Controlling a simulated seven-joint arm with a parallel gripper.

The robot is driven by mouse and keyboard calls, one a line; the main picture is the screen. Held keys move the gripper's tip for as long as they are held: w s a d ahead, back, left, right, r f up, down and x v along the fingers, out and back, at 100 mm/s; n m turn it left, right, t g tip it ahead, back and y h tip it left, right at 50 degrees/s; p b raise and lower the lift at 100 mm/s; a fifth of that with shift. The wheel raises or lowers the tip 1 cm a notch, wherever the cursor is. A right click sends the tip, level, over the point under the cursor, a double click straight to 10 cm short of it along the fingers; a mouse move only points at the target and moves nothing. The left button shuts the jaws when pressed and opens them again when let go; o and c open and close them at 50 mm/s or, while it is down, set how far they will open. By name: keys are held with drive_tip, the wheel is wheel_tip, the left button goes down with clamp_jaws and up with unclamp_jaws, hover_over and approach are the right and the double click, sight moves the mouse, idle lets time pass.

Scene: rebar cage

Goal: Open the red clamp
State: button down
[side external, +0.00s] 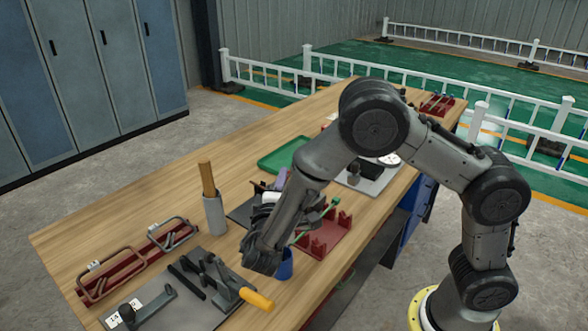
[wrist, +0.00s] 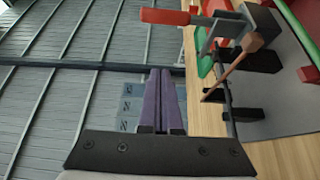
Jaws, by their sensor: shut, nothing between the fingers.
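The red clamp shows in the wrist view at the top, where its red handle (wrist: 165,16) reaches left from a grey metal body (wrist: 222,25) on a dark mount. In the side external view I cannot make it out; my arm covers that part of the bench. My gripper (wrist: 160,100) has purple fingers pressed together with nothing between them. In the side external view the gripper (side external: 281,179) points away over the bench. In the wrist picture the handle lies above the fingertips, apart from them.
Another toggle clamp with a yellow handle (side external: 257,299) stands on a grey plate at the front. A red bracket (side external: 325,238) with a green bar lies to the right of my wrist. A grey cup (side external: 214,214) holds wooden sticks. A green tray (side external: 283,157) lies behind.

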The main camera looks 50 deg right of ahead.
drive_tip(key=x, duration=1)
drive_tip(key=shift+s, duration=2.3)
